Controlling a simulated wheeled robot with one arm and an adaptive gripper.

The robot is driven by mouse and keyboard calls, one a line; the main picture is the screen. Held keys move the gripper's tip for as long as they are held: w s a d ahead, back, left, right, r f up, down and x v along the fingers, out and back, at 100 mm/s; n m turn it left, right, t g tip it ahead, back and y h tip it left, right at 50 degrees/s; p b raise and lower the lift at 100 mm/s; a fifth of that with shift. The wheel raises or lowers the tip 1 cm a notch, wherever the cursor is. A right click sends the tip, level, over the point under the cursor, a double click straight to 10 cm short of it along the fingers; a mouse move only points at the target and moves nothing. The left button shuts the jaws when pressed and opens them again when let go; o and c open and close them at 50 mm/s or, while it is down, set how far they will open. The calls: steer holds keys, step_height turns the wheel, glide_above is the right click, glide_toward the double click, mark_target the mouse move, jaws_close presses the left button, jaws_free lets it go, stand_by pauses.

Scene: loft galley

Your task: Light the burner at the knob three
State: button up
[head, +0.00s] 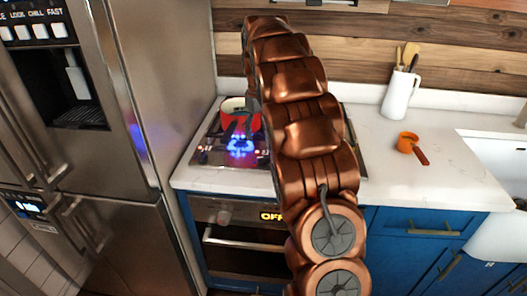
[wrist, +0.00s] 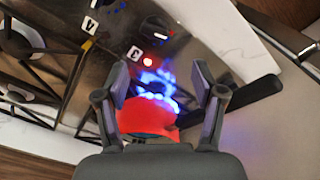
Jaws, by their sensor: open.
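In the wrist view, a dark knob (wrist: 155,30) stands on the cooktop close to the number 3 label (wrist: 133,53). A small red light (wrist: 148,62) glows beside that label. Blue flames (wrist: 157,88) burn at a burner, next to a red pot (wrist: 143,118). My gripper (wrist: 160,80) is open, with its fingers on either side of the flames and pot in the picture; nothing is visibly held. In the head view the cooktop (head: 205,155) shows blue flames below the red pot (head: 236,122). My arm hides part of the cooktop and my gripper there.
A steel fridge (head: 100,150) stands left of the counter. An oven (head: 245,255) reading OFF is below the cooktop. A white jug (head: 399,95) with utensils and an orange pan (head: 408,142) sit on the right counter (head: 445,175). A number 4 label (wrist: 90,25) marks another burner position.

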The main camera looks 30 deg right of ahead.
mark_target(263, 158)
steer(key=m, duration=0.1)
steer(key=f+m, duration=0.1)
steer(key=s+m, duration=0.1)
steer(key=shift+d+f+m+p, duration=0.25)
steer(key=shift+d+m+p, duration=0.05)
steer(key=shift+d+m, duration=0.1)
steer(key=shift+f+m, duration=0.3)
steer(key=shift+f, duration=0.05)
steer(key=shift+f+p, duration=1.25)
steer(key=shift+f, duration=2.55)
steer(key=c, duration=1.1)
steer(key=shift+w+f+m+b, duration=0.1)
steer(key=shift+m+b, duration=0.85)
steer(key=shift+m, duration=0.05)
steer(key=shift+c, duration=0.2)
steer(key=shift+m+b, duration=0.55)
steer(key=shift+m, duration=0.75)
steer(key=shift+r, duration=0.2)
steer(key=o, duration=1.1)
